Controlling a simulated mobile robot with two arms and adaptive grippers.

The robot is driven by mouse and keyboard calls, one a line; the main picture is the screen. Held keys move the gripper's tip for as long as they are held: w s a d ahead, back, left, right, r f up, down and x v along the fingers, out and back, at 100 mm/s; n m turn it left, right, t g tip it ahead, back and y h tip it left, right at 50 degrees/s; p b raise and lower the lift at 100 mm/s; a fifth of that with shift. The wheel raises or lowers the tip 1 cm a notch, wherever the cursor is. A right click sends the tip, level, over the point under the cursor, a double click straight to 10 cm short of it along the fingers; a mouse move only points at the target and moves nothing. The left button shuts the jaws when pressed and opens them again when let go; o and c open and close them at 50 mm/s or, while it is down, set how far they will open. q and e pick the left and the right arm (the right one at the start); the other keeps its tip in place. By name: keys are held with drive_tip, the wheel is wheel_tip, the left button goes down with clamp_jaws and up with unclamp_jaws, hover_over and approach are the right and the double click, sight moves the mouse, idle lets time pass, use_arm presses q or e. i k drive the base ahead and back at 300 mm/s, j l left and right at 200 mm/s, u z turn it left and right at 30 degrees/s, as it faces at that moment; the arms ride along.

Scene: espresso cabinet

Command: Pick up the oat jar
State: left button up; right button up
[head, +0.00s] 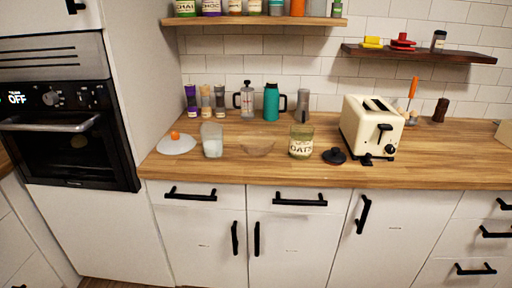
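The oat jar (301,142) is a clear jar with a pale label reading "OATS" and greenish glass around its upper part. It stands upright on the wooden counter, right of centre in the head view. A round black lid (334,156) with a knob lies on the counter just right of it, apart from the jar. Neither of my grippers shows in the head view, and nothing is touching the jar.
A cream toaster (370,128) stands right of the lid. Bottles, a french press (248,100) and a teal flask (271,103) line the back. Shelves hang above.

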sight(301, 141)
drive_tip(key=i+j+z, duration=0.15)
drive_tip(key=i+j, duration=0.15)
drive_tip(key=i+j+z, duration=0.1)
drive_tip(key=i+j, duration=0.15)
drive_tip(key=j, duration=0.2)
drive_tip(key=i+j+z, duration=0.15)
drive_tip(key=j, duration=0.3)
drive_tip(key=i, duration=0.05)
